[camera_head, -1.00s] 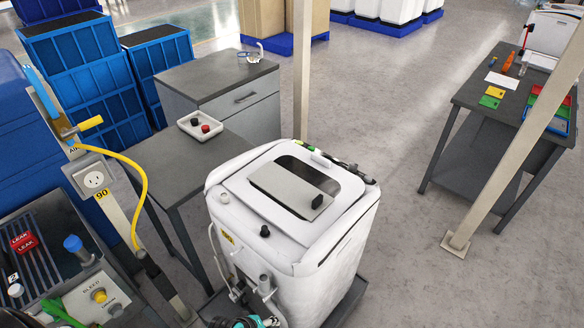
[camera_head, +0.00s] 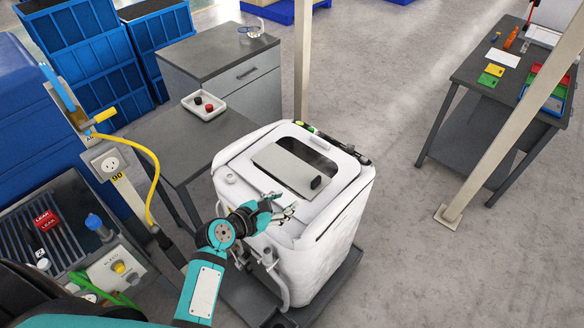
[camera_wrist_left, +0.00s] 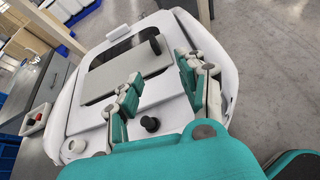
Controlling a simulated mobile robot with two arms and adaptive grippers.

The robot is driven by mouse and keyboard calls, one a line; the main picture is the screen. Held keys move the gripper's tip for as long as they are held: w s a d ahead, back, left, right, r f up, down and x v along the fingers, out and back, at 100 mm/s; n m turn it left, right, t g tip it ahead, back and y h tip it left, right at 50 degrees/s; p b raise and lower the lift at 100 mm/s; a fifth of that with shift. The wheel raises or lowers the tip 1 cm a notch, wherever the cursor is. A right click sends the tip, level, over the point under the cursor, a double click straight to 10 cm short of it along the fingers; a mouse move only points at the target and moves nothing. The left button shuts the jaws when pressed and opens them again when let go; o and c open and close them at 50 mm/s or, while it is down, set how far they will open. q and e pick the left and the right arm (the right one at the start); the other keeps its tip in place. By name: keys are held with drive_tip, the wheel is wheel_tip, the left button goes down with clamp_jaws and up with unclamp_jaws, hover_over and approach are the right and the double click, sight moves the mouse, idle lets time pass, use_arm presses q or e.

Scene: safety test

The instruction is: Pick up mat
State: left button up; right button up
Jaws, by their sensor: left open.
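A flat grey rectangular panel (camera_head: 282,165), the most mat-like thing here, lies across the dark window on top of a white tub-like unit (camera_head: 318,238). A black knob (camera_head: 316,182) stands at its right end. I cannot tell for sure that this panel is the mat. My left gripper (camera_head: 281,206) is open and empty above the near edge of the unit's top. In the left wrist view its spread fingers (camera_wrist_left: 160,80) frame part of the panel (camera_wrist_left: 118,76), and another black knob (camera_wrist_left: 149,123) shows between them. My right gripper is not in view.
A grey table with a white tray (camera_head: 204,106) and a drawer cabinet (camera_head: 237,83) stand behind left. A post with a yellow hose (camera_head: 150,178) and a sink-like bench (camera_head: 60,240) are at left. A workbench (camera_head: 464,123) and slanted post (camera_head: 510,125) are at right.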

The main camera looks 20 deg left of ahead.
use_arm(q)
drive_tip(key=n, duration=0.2)
approach(317, 179)
drive_tip(key=shift+w+d+f+t, duration=0.1)
drive_tip(key=shift+w+t, duration=0.2)
drive_tip(key=b+x, duration=0.3)
drive_tip(key=x, duration=0.1)
drive_tip(key=shift+w+d+f, duration=0.1)
drive_tip(key=shift+f, duration=0.2)
drive_tip(key=b+x, duration=0.4)
drive_tip(key=b, duration=0.1)
drive_tip(key=shift+w+d+f+b, duration=0.1)
drive_tip(key=shift+w+f+b, duration=0.15)
drive_tip(key=shift+f+b, duration=0.15)
drive_tip(key=shift+w+d, duration=0.1)
drive_tip(key=shift+w, duration=0.15)
drive_tip(key=shift+r, duration=0.1)
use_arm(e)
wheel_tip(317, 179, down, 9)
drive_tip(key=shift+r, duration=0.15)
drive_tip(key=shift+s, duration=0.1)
